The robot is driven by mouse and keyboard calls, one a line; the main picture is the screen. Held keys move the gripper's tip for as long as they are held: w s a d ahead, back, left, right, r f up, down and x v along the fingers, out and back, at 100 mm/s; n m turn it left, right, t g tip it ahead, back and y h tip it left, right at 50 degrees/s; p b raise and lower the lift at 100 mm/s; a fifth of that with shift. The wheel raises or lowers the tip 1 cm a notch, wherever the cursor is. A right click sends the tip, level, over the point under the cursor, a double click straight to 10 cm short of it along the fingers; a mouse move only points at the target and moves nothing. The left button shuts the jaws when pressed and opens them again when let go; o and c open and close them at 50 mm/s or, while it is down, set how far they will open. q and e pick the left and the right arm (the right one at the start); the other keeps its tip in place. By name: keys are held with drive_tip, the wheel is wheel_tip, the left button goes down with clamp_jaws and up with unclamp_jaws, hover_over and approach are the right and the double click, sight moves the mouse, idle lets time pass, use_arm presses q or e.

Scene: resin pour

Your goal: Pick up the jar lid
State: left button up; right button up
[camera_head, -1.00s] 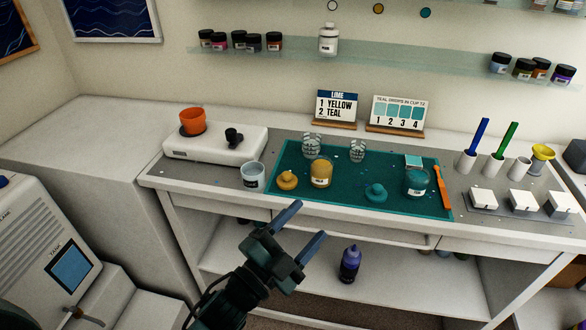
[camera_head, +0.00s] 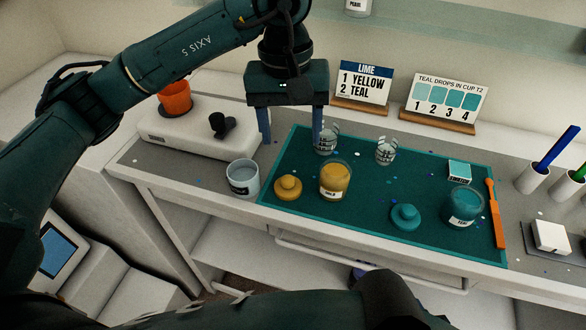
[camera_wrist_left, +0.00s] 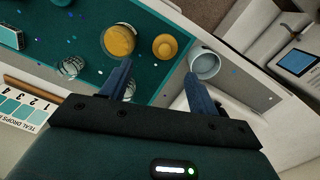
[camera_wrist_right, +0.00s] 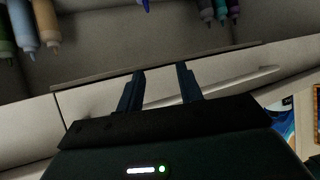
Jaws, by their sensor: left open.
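Two jar lids with knobs lie on the teal mat (camera_head: 300,221): a yellow lid (camera_head: 288,188) at its left front and a teal lid (camera_head: 405,217) at its right front. The yellow jar (camera_head: 335,181) and teal jar (camera_head: 462,207) stand open beside them. My left gripper (camera_head: 291,138) is open and empty, pointing down above the worktop, behind the yellow lid. In the left wrist view the yellow lid (camera_wrist_left: 165,47) shows beyond the gap between the fingers (camera_wrist_left: 158,75). My right gripper (camera_wrist_right: 160,72) is open and empty, facing a drawer front, away from the lids.
Two small glass cups (camera_head: 386,151) stand at the mat's back. A white scale (camera_head: 190,140) with an orange cup (camera_head: 175,97) is at the left. An orange stick (camera_head: 496,214) lies at the mat's right edge.

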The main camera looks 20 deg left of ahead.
use_arm(q)
drive_tip(key=a, duration=0.1)
drive_tip(key=p, duration=0.1)
hover_over(288, 180)
drive_tip(key=shift+y, duration=0.3)
drive_tip(key=f, duration=0.7)
drive_tip(key=shift+w+a, duration=0.25)
drive_tip(key=shift+w, duration=0.05)
drive_tip(key=shift+s+d+f+p, duration=0.15)
drive_tip(key=shift+f+p, duration=0.25)
drive_tip(key=shift+f, duration=1)
drive_tip(key=shift+s+d+f+p, duration=0.15)
drive_tip(key=shift+f+p, duration=0.2)
drive_tip(key=shift+f, duration=1)
drive_tip(key=c, duration=0.7)
